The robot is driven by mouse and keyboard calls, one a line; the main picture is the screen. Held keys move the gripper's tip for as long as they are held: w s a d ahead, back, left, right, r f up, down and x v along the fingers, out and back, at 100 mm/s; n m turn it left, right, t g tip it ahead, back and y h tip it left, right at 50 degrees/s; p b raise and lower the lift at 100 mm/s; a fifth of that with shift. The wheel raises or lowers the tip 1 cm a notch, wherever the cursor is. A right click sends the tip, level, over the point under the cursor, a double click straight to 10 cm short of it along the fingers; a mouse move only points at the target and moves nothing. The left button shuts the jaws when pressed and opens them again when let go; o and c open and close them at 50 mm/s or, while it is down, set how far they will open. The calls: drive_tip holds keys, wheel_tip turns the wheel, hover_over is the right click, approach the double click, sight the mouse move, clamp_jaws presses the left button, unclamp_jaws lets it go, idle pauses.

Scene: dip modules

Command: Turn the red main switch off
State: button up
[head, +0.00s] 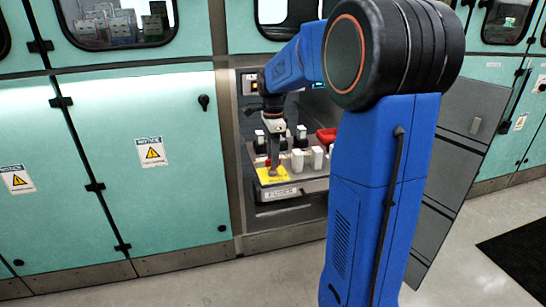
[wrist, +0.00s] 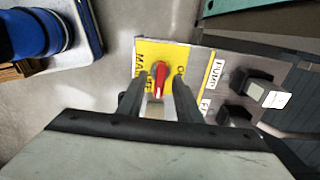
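The red main switch (wrist: 160,77) is a small red knob on a yellow plate (wrist: 148,56) in the wrist view. Its handle lies nearly upright in that picture, tilted slightly. Black lettering runs down both sides of the plate, partly hidden by my fingers. My gripper (wrist: 158,98) is open, with one finger to each side of the knob's lower end; whether they touch it I cannot tell. In the head view my gripper (head: 272,163) points down over the yellow plate (head: 270,177), hiding most of the knob.
Beside the yellow plate, a grey panel carries labelled black switches (wrist: 254,90). In the head view, white switches (head: 317,157) and a red part (head: 326,136) stand on the panel inside the open cabinet bay. An open grey door (head: 468,125) stands to the right. Teal cabinets flank the bay.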

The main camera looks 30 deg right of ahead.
wheel_tip(320, 180, up, 17)
drive_tip(key=shift+r, duration=0.2)
idle(0.7)
idle(0.4)
